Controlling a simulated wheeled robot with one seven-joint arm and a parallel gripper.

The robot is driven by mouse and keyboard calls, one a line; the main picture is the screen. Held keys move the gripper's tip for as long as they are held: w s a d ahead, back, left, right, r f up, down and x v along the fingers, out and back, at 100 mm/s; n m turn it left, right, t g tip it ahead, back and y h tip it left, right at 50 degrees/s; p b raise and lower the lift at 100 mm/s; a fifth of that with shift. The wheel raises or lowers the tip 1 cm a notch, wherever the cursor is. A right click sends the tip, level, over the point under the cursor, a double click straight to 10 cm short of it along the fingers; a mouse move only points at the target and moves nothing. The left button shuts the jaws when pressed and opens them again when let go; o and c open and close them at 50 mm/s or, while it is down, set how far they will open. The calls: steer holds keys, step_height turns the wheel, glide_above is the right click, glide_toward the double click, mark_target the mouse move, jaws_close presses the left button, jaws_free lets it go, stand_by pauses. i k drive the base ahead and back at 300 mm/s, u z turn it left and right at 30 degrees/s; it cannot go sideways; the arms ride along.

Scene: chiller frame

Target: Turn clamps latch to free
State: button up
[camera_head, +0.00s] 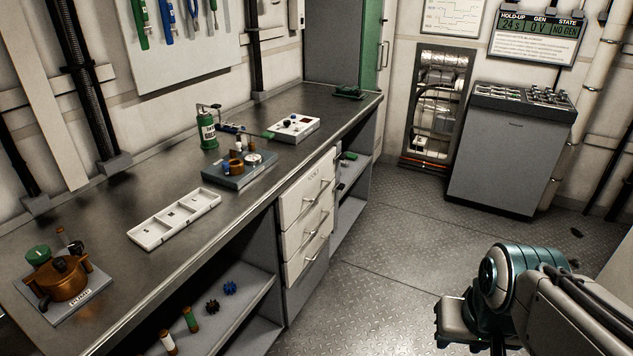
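I cannot make out a clamp latch for certain. A blue-grey block (240,170) on the workbench carries a copper-coloured ring, a round dial and small fittings too small to read. A copper-coloured pot-like unit (62,277) sits on a labelled grey plate (75,303) at the near left of the bench. A white box with small coloured controls (292,128) stands farther along the bench. My gripper (462,322) is at the lower right, over the floor and well away from the bench. Its fingers are not clear, so its opening cannot be judged.
The metal workbench (130,190) runs along the left wall. It holds an empty white compartment tray (175,219) and a green bottle (207,130). White drawers (308,215) and open shelves lie below. A grey cabinet (510,150) stands at the back. The floor (370,260) between is clear.

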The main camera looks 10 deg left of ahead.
mark_target(339, 186)
steer(key=u, duration=0.4)
steer(key=i, duration=2.35)
steer(key=z, duration=0.6)
steer(key=i, duration=0.35)
steer(key=z, duration=0.1)
